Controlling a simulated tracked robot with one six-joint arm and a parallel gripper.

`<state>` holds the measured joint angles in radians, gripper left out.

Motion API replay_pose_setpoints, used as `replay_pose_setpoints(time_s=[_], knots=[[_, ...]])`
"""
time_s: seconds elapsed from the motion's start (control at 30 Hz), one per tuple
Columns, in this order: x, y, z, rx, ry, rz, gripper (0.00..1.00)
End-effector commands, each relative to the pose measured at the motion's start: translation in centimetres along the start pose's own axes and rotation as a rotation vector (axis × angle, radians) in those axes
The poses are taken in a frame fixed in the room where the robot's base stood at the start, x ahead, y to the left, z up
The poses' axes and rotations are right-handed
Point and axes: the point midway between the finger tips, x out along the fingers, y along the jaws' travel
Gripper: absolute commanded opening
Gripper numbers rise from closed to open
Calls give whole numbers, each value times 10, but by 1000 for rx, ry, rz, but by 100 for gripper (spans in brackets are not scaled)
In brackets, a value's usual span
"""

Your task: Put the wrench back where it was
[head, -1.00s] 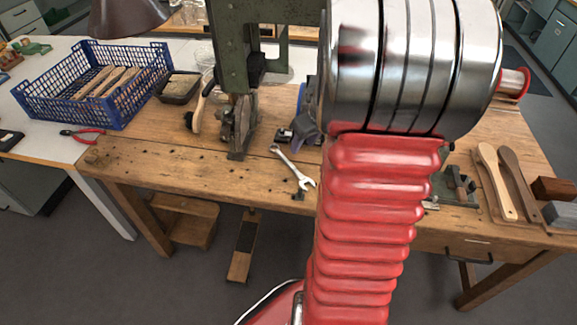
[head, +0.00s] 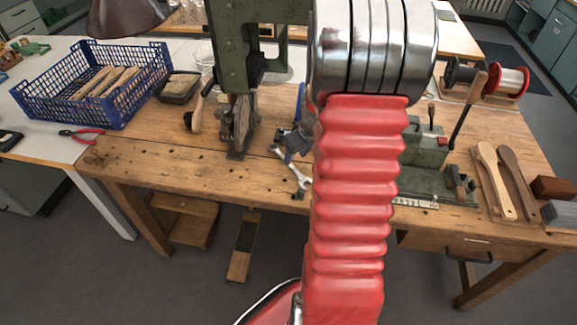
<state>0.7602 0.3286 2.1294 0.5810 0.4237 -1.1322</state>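The wrench (head: 291,168) is silver and lies slanted on the wooden workbench (head: 190,160), near its front edge. Its lower right jaw end shows close beside my red arm sleeve. A grey and blue part (head: 298,142) shows at the left side of my arm, just above the wrench in the picture. It may belong to my wrist or gripper, but I cannot tell. I cannot make out gripper fingers or whether they touch the wrench; my arm hides much of that area.
A green tufting machine (head: 236,60) stands left of my arm. A blue crate (head: 90,85) with brush bodies, a dark tray (head: 180,87) and red pliers (head: 82,134) are further left. A green lever fixture (head: 430,150), wooden paddles (head: 497,180) and spools (head: 487,77) are right.

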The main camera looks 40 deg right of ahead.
Motion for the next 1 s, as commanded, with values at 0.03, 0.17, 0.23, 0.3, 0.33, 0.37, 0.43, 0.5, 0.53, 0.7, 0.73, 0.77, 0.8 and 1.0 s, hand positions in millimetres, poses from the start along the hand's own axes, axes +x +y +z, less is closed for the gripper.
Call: replay_pose_setpoints(time_s=[0.03,0.17,0.23,0.3,0.33,0.37,0.43,0.5,0.53,0.7,0.73,0.77,0.8,1.0], knots=[[0,0,0,0,0,0,38],[2,0,0,-1,0,-1,38],[5,-1,0,-1,-1,-1,38],[12,-2,0,-1,-2,-2,38],[15,-2,0,-1,-2,-2,38],[18,-3,0,0,-2,-2,38],[27,-4,1,-2,-3,-3,38],[35,-5,0,-1,-2,-2,38],[38,-5,0,-2,-2,-2,38],[50,-4,0,-1,-1,-1,38],[51,-4,0,-1,0,0,38],[52,-4,0,-1,0,0,38],[52,-4,0,-1,0,0,38],[52,-4,0,-1,0,0,38]])
